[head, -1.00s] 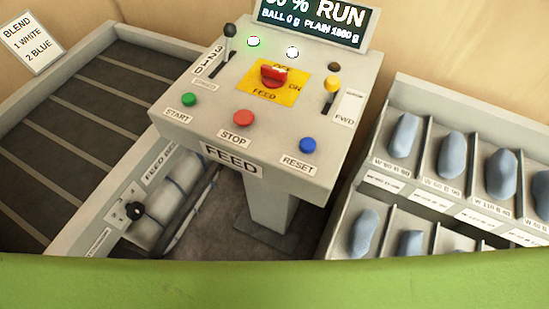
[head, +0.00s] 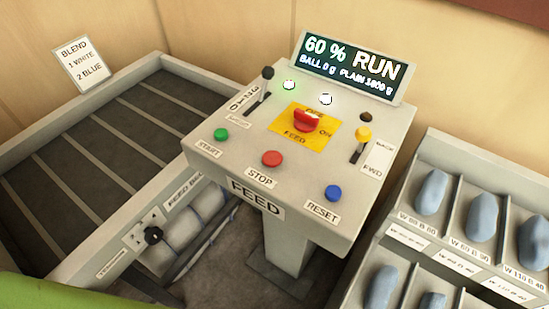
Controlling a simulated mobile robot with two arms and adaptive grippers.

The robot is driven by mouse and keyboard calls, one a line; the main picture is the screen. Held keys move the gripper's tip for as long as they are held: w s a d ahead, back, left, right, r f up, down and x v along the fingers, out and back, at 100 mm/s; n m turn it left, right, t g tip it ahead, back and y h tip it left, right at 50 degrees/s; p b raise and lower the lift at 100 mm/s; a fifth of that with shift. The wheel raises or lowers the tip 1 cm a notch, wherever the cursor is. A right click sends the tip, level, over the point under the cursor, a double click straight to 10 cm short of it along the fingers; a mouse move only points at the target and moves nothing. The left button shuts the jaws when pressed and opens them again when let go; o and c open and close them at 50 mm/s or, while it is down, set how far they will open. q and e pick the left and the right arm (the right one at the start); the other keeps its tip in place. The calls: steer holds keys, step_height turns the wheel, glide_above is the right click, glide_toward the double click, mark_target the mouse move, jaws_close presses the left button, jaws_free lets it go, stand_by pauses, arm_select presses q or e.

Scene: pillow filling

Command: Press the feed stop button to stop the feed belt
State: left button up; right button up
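The feed stop button (head: 272,159) is a round red button on the front of the grey feed console (head: 235,167), above a STOP label. The green START button (head: 221,135) is to its left and the blue RESET button (head: 333,193) to its right. A red rotary switch (head: 306,120) sits on a yellow plate behind them. The display (head: 352,66) reads 60 % RUN, BALL 0 g, PLAIN 1800 g. The dark feed belt (head: 90,165) with light cross bars lies to the left of the console. Neither gripper shows in the head view.
A black-knobbed lever (head: 266,76) and a yellow-knobbed lever (head: 363,135) stand up from the console. A rack (head: 440,145) with blue-grey lumps in bins stands at the right. A green surface (head: 45,293) fills the lower left corner. A blend sign (head: 84,64) stands at the back left.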

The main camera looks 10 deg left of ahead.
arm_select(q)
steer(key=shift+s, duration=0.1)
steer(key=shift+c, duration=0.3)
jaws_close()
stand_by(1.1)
